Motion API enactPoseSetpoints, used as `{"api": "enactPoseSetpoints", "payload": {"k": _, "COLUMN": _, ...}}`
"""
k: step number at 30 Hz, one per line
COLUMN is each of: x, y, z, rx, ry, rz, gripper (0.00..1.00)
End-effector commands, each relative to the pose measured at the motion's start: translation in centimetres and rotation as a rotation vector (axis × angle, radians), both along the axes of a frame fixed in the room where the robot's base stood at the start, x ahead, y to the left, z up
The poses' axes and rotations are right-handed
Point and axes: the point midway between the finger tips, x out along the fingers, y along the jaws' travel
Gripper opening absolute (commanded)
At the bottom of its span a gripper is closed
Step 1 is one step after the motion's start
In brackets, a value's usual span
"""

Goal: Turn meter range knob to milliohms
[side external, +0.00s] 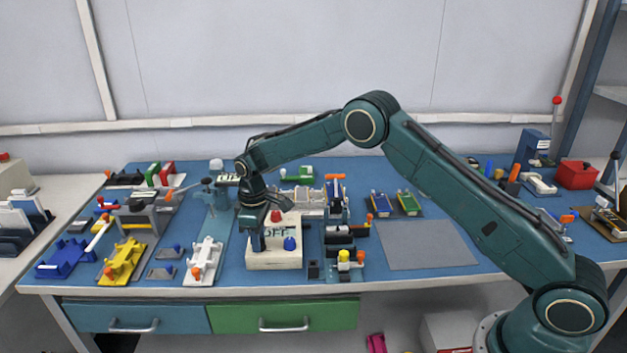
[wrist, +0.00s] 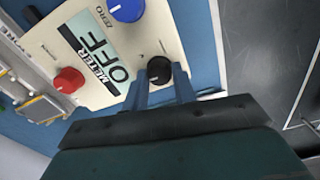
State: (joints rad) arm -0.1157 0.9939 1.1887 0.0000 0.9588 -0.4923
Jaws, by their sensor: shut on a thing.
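The meter (side external: 275,262) is a cream box on the blue bench, with a display reading "OFF" (wrist: 95,53) beside the word "METER". It carries a red knob (side external: 276,216), also in the wrist view (wrist: 69,80), and a blue knob (side external: 290,243) by the word "ZERO", also in the wrist view (wrist: 126,8). A black knob (wrist: 158,69) with a pale pointer mark sits near one corner. My gripper (side external: 257,245) points down at the meter. In the wrist view its two blue fingers (wrist: 161,88) are shut on the black knob. Any range label there is hidden or unreadable.
A white fixture (side external: 205,258) and a yellow fixture (side external: 122,262) stand left of the meter. Black blocks with orange and yellow parts (side external: 343,258) stand close on its right. A bare grey mat (side external: 425,245) lies farther right. Several fixtures crowd the back.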

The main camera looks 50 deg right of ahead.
Motion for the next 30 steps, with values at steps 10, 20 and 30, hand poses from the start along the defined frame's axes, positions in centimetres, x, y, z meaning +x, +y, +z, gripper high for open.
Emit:
{"api": "enactPoseSetpoints", "payload": {"k": 10, "x": 0.02, "y": 0.01, "z": 0.06, "rx": 0.0, "ry": 0.0, "rz": -0.154, "gripper": 0.04}}
{"api": "enactPoseSetpoints", "payload": {"k": 20, "x": 0.04, "y": -0.04, "z": 0.07, "rx": 0.0, "ry": 0.0, "rz": -0.438, "gripper": 0.04}}
{"api": "enactPoseSetpoints", "payload": {"k": 30, "x": 0.05, "y": -0.09, "z": 0.09, "rx": 0.0, "ry": 0.0, "rz": -0.761, "gripper": 0.04}}
